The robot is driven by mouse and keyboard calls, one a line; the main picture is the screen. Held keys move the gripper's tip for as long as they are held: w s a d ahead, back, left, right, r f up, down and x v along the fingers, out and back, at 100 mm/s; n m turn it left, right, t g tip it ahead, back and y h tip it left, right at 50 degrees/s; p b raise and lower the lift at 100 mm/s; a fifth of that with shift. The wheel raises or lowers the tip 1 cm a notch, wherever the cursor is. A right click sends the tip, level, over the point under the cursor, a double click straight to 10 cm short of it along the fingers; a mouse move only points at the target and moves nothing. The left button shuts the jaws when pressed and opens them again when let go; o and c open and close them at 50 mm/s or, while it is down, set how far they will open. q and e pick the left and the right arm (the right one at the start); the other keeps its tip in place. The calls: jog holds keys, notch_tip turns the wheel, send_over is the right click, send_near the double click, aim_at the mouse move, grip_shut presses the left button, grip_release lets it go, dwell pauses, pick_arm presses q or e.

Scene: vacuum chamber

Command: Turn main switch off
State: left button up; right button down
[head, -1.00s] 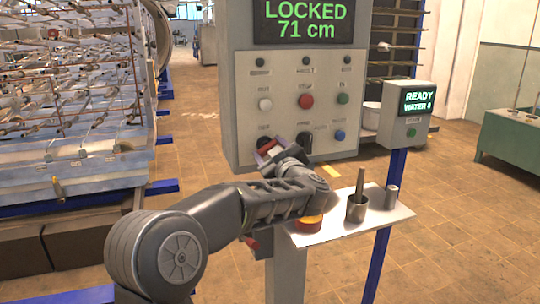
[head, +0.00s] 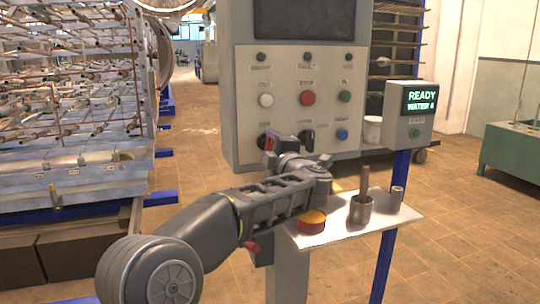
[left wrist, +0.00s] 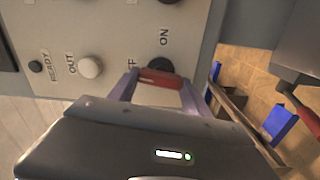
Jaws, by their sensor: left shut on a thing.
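The main switch (left wrist: 160,66) is a black rotary base with a red handle (left wrist: 160,79), low on the left of the grey control panel (head: 283,91). In the left wrist view, the labels ON and a partly hidden one ending in F are beside it. My left gripper (left wrist: 160,88) is shut on the red handle, one finger on each side. In the head view my left gripper (head: 270,145) hides most of the switch. The panel's display (head: 304,19) is dark. My right gripper is in neither view.
White (head: 266,100), red (head: 307,98) and green (head: 345,97) buttons sit above the switch, with a black knob (head: 307,138) to its right. Below, a shelf (head: 345,232) holds a red-and-yellow button (head: 311,221) and metal cups. A small READY box (head: 415,113) stands right.

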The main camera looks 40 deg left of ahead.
pick_arm(q)
jog(key=shift+f+n+b, duration=0.1)
jog(key=shift+n+b, duration=0.3)
jog(key=shift+n, duration=0.4)
jog(key=o, duration=1.4)
jog(key=shift+c, duration=0.2)
jog(key=v, duration=0.7)
jog(key=shift+s+d, duration=0.25)
jog(key=shift+d, duration=0.1)
